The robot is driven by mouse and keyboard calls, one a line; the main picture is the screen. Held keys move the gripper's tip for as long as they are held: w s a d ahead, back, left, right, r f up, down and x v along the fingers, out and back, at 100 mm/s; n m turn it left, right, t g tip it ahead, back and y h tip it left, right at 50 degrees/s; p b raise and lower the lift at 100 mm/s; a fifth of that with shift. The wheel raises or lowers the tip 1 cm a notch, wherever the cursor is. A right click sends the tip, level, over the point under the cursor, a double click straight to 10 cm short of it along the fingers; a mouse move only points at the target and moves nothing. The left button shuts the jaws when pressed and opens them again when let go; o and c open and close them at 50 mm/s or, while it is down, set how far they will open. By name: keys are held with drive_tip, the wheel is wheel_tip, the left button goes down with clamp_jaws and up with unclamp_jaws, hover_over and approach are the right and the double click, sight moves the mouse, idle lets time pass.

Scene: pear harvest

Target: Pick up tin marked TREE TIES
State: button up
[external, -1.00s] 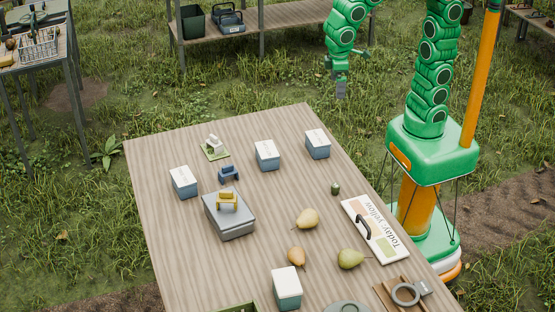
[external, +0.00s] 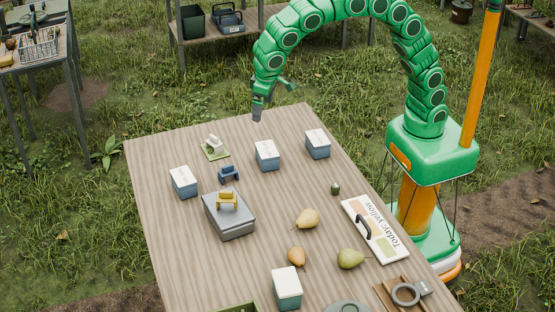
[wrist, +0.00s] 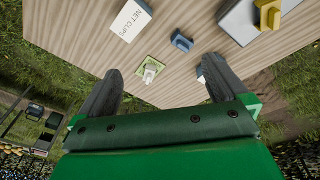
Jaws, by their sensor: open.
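Several blue tins with white lids stand on the table. Two are at its back, a middle one (external: 267,155) and a right one (external: 317,144); one is at the left (external: 184,182) and one at the front (external: 287,288). Their lettering is too small to read in the external view, so I cannot tell which is TREE TIES. In the wrist view a tin lid reads NET CLIPS (wrist: 131,20); another tin (wrist: 200,72) is mostly hidden behind the right finger. My gripper (external: 257,116) is open and empty, above the table's far edge; its fingers are apart in the wrist view (wrist: 162,72).
A green card with a white piece (external: 214,147), a blue clip (external: 228,173) and a grey box (external: 230,222) with a yellow clip lie left of centre. Pears (external: 307,218) and a sign (external: 375,230) are at the right. Bare wood (external: 160,150) shows at the back left.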

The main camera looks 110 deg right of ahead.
drive_tip(key=w+f+m+h, duration=0.1)
drive_tip(key=w+f+m, duration=0.45)
drive_tip(key=w, duration=0.85)
drive_tip(key=m+t+h, duration=0.1)
drive_tip(key=m+t, duration=0.1)
approach(184, 176)
drive_tip(key=shift+s+d+f, duration=0.1)
drive_tip(key=shift+d+f, duration=0.1)
drive_tip(key=shift+f, duration=0.1)
drive_tip(key=shift+w+d+f, duration=0.1)
drive_tip(key=shift+w+f, duration=0.2)
drive_tip(key=shift+f, duration=0.35)
drive_tip(key=shift+x, duration=3.65)
drive_tip(key=shift+f, duration=0.25)
drive_tip(key=c, duration=1.1)
